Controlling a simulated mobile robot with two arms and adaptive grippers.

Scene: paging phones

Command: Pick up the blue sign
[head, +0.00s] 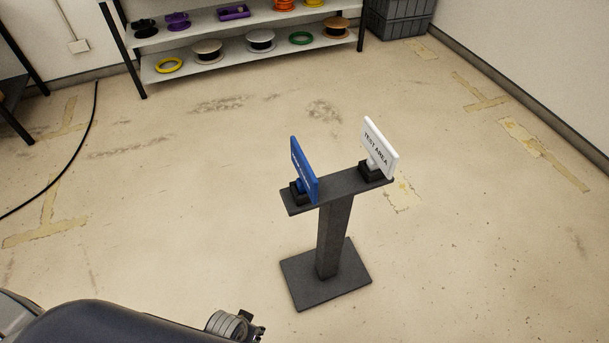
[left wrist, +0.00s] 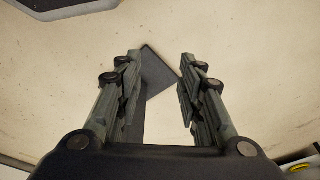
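The blue sign (head: 305,170) stands upright on a small dark holder at the left end of a dark grey stand's top plate (head: 335,189). A white sign (head: 379,146) reading "TEST AREA" stands at the right end. My left gripper (left wrist: 158,72) is open and empty in the left wrist view, with part of the dark stand (left wrist: 160,74) showing beyond its fingers. In the head view, only a small part of that gripper shows past my arm at the bottom, below and left of the stand. Neither sign is recognisable in the left wrist view. My right gripper is out of view.
The stand has a square base (head: 300,283) on a worn beige floor with free room around it. Shelves (head: 210,68) with spools stand at the back. A grey crate (head: 400,20) is at the back right. A black cable (head: 80,140) lies at left.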

